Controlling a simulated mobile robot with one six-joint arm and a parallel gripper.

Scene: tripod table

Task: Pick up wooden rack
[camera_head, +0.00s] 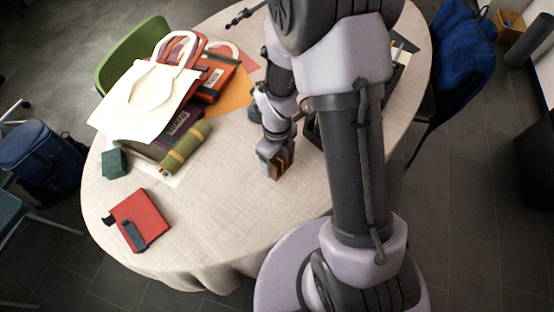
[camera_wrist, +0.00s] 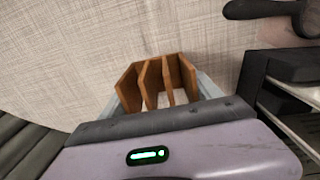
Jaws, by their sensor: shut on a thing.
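The wooden rack (camera_wrist: 150,77) is a small brown piece with several upright slats. In the wrist view it stands between my two gripper fingers at the top middle, above the pale cloth. My gripper (camera_wrist: 160,95) is shut on the rack, with a finger against each side. In the head view the rack (camera_head: 283,163) shows as a brown block at the end of my gripper (camera_head: 275,160), near the middle of the table. My gripper hides part of it. I cannot tell whether the rack touches the cloth.
The round table (camera_head: 225,220) has a pale cloth. Bags and books (camera_head: 150,105) are piled at the left, with a red notebook (camera_head: 138,220) in front. A dark tray-like object (camera_wrist: 285,75) lies right of my gripper. The cloth between the notebook and my gripper is clear.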

